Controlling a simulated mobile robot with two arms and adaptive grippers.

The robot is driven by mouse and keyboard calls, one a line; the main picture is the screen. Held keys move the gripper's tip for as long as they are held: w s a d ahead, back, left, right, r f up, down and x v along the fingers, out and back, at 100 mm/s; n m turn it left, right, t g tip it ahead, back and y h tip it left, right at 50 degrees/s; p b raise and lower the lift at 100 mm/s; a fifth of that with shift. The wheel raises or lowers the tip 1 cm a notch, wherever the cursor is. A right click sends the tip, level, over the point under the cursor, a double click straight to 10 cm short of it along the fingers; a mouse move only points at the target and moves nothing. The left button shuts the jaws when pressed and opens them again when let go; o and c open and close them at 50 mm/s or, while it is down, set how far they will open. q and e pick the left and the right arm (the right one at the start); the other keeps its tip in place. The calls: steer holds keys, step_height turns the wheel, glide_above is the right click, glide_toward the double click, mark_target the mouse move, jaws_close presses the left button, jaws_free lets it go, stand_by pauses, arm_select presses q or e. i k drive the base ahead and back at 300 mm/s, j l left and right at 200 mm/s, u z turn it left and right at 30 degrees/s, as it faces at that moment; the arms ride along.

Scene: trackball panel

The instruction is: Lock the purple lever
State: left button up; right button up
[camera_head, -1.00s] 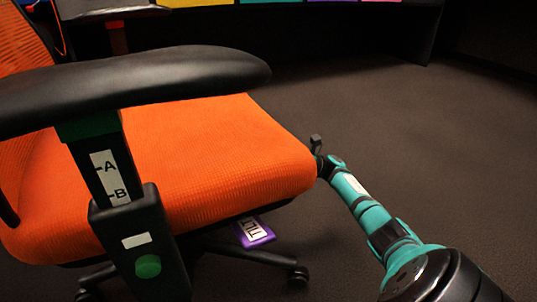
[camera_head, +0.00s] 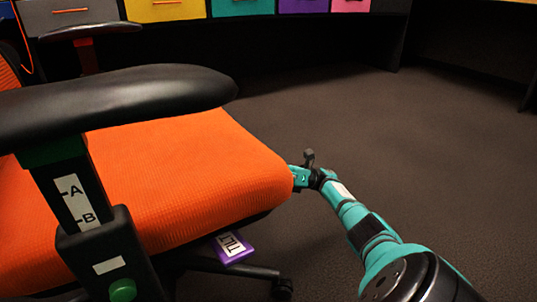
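The purple lever (camera_head: 232,247), with a white label reading TILT, sticks out from under the orange seat (camera_head: 180,180) of an office chair. My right gripper (camera_head: 304,171) is beyond and to the right of the lever, beside the seat's front right corner, and apart from the lever. The gripper is small and partly hidden at the seat edge, so I cannot tell whether its fingers are open or shut. Nothing is visibly held. My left gripper is not in view.
The chair's black armrest (camera_head: 120,100) crosses the left foreground, above a post marked A and B with a green button (camera_head: 122,290). Chair base legs show below the seat. A desk with coloured drawers (camera_head: 240,6) stands behind. The dark carpet (camera_head: 420,160) at right is clear.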

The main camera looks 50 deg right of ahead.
mark_target(230, 248)
steer(key=k, duration=1)
